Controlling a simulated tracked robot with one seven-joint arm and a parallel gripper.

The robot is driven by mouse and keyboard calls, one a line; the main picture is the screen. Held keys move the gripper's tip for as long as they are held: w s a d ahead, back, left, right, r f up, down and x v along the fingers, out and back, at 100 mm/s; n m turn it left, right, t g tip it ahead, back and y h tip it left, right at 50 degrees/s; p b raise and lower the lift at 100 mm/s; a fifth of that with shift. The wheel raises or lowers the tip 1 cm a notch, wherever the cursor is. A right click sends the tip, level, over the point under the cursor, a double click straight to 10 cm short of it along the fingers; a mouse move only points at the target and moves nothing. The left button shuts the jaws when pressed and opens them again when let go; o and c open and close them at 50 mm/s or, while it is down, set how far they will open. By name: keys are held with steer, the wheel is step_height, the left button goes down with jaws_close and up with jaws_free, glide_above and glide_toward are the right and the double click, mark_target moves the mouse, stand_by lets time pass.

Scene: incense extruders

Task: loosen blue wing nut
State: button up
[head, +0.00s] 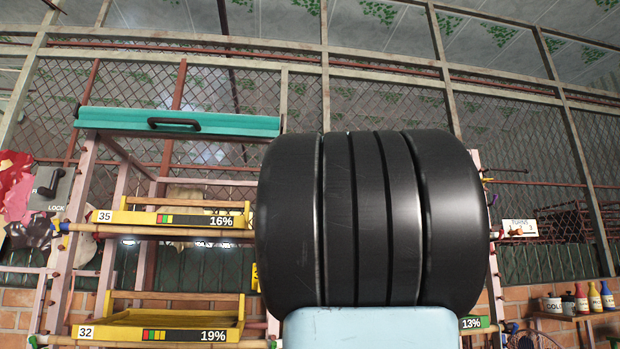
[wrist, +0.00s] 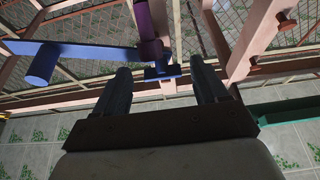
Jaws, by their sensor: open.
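In the wrist view, a small blue piece (wrist: 162,73) with a flat crossbar sits at the foot of a purple rod (wrist: 151,28); it looks like the blue wing nut. A blue arm (wrist: 95,51) with a thick round end (wrist: 42,63) reaches left from near the rod. My gripper (wrist: 160,68) is open, its two dark fingers apart. In the picture the blue piece lies between the fingertips, just beyond them; I cannot tell the depth gap. No contact shows. The head view shows neither my gripper nor the blue piece, and its middle is blocked.
Pink frame bars (wrist: 246,45) with brown pegs (wrist: 287,17) stand close right of my gripper. A green bar (wrist: 288,112) lies lower right. In the head view, a rack holds yellow trays (head: 165,327) and a teal top (head: 230,125); bottles (head: 594,297) stand far right.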

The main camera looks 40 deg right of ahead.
steer(key=shift+a, duration=0.1)
steer(key=c, duration=1.1)
steer(key=shift+o, duration=0.2)
